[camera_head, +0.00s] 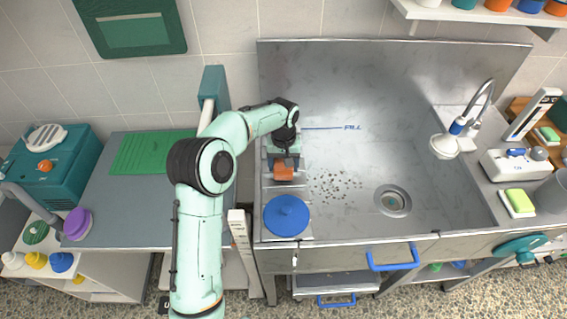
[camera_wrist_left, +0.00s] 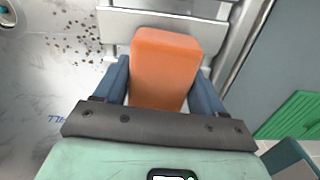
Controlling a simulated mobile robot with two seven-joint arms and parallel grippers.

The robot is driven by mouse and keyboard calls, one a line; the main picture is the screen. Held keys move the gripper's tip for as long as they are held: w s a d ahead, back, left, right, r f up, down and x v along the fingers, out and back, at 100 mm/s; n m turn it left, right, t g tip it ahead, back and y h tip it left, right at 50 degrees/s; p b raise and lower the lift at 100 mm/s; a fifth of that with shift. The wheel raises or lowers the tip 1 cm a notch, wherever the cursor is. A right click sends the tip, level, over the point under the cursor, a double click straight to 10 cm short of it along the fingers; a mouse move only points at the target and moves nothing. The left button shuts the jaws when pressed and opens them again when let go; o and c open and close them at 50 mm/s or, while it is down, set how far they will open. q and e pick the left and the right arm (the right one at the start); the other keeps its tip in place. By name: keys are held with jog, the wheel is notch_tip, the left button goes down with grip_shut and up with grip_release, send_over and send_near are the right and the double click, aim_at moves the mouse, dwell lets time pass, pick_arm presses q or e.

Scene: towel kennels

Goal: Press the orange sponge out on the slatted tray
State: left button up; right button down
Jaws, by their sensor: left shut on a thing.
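The orange sponge (camera_head: 284,173) is between the fingers of my left gripper (camera_head: 284,168). In the left wrist view the orange sponge (camera_wrist_left: 165,68) fills the space between the blue-grey fingers of the gripper (camera_wrist_left: 165,85), which are shut on its sides. The slatted tray (camera_wrist_left: 196,28) shows as pale slats behind and beyond the sponge. In the head view the slatted tray (camera_head: 268,188) lies along the left side of the sink, under the gripper. I cannot tell whether the sponge touches the slats. My right gripper is not in view.
A round blue lid (camera_head: 286,216) sits in front of the gripper at the sink's left. Dark specks (camera_head: 333,185) lie on the sink floor near the drain (camera_head: 393,201). A tap (camera_head: 470,125) stands at the right. A green ribbed mat (camera_head: 153,152) lies on the left counter.

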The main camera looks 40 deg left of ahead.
pick_arm(q)
jog(key=shift+w+r+p, duration=0.15)
jog(key=shift+r+p, duration=1.05)
jog(key=shift+r, duration=1.75)
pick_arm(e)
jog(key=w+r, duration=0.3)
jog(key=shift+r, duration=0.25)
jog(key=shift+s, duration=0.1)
pick_arm(q)
jog(key=shift+f, duration=0.15)
